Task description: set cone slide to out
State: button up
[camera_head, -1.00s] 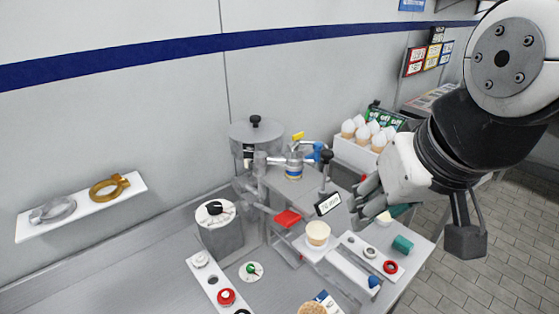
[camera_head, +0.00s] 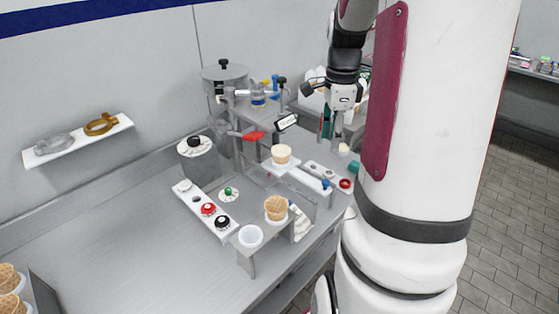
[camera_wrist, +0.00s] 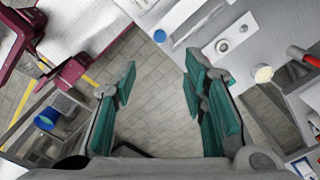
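The cone slide seems to be the pale rail (camera_head: 306,179) with a blue knob (camera_head: 326,185) at its near right end. A pale-topped cone or cup (camera_head: 281,155) stands on a white plate at the rail's far left end. In the wrist view the blue knob (camera_wrist: 160,36) lies ahead of my fingers, near the top. My gripper (camera_head: 333,140) points down behind and above the knob, apart from it. Its teal fingers (camera_wrist: 163,95) are spread with only floor visible between them. My arm hides part of the table's right end.
A strip with a red ring (camera_head: 345,183) runs beside the rail. A stand with a waffle cone (camera_head: 276,207) and a white cup (camera_head: 250,235) is in front. A red lever (camera_head: 254,135) sits behind left.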

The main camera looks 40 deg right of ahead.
aim_at(326, 182)
notch_tip(326, 182, down, 14)
jog(key=shift+r+p, duration=0.1)
jog(key=shift+p, duration=0.7)
grip_shut()
